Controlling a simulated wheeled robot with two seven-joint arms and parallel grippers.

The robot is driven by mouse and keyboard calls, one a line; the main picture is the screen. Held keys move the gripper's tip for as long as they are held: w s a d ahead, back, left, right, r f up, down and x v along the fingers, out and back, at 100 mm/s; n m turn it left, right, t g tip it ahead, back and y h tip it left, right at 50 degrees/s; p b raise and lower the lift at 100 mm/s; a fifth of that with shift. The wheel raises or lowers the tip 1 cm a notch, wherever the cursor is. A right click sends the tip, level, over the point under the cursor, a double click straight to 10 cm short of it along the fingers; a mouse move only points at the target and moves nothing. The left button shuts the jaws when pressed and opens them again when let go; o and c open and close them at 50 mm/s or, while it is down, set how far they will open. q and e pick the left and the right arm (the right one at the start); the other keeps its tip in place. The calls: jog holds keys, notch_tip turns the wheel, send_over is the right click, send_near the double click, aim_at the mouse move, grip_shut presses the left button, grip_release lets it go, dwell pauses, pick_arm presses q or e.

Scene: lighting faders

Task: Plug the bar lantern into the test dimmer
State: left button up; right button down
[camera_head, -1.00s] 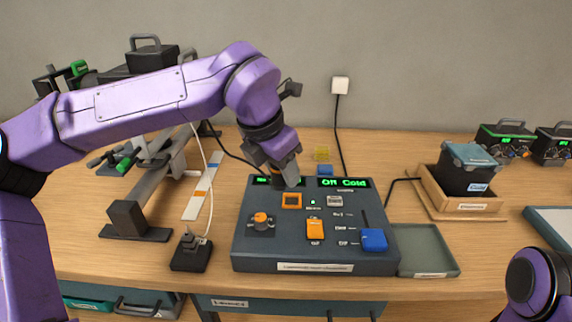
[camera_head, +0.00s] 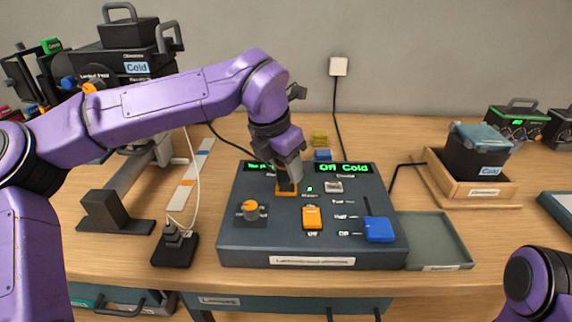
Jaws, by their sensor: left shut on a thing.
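The test dimmer (camera_head: 290,248) is a dark sloped box on the table, with an orange-framed socket (camera_head: 287,194) near its top left. My left gripper (camera_head: 287,178) points down right at this socket and is shut on a dark plug (camera_head: 286,186). The plug is mostly hidden by the fingers and sits at or in the frame; I cannot tell how deep. A black cable (camera_head: 228,142) runs from the gripper's side back toward the lanterns at the left. The right display (camera_head: 343,168) reads "Off Cold"; the left one (camera_head: 258,166) is partly covered. My right gripper is out of view.
The dimmer has an orange knob (camera_head: 250,206), an orange switch (camera_head: 312,217) and a blue fader (camera_head: 379,229). A black block with a white-corded plug (camera_head: 175,246) stands left of it. An empty tray (camera_head: 436,240) lies right of it. Lanterns (camera_head: 135,62) crowd the back left.

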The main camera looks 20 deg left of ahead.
pick_arm(q)
jog(key=shift+w+d+f, duration=0.1)
jog(key=shift+w+f, duration=0.3)
jog(key=shift+w, duration=0.4)
jog(key=shift+s+d+r, duration=0.1)
jog(key=shift+s+r, duration=0.25)
jog(key=shift+w+f+p, duration=0.2)
jog(key=shift+w+p, duration=0.25)
jog(key=shift+w, duration=0.05)
jog(key=shift+s, duration=0.1)
jog(key=shift+s, duration=0.1)
jog(key=shift+s, duration=0.3)
jog(key=shift+s+f+b, duration=0.15)
jog(key=shift+f+b, duration=0.35)
jog(key=shift+f, duration=0.75)
dwell(0.9)
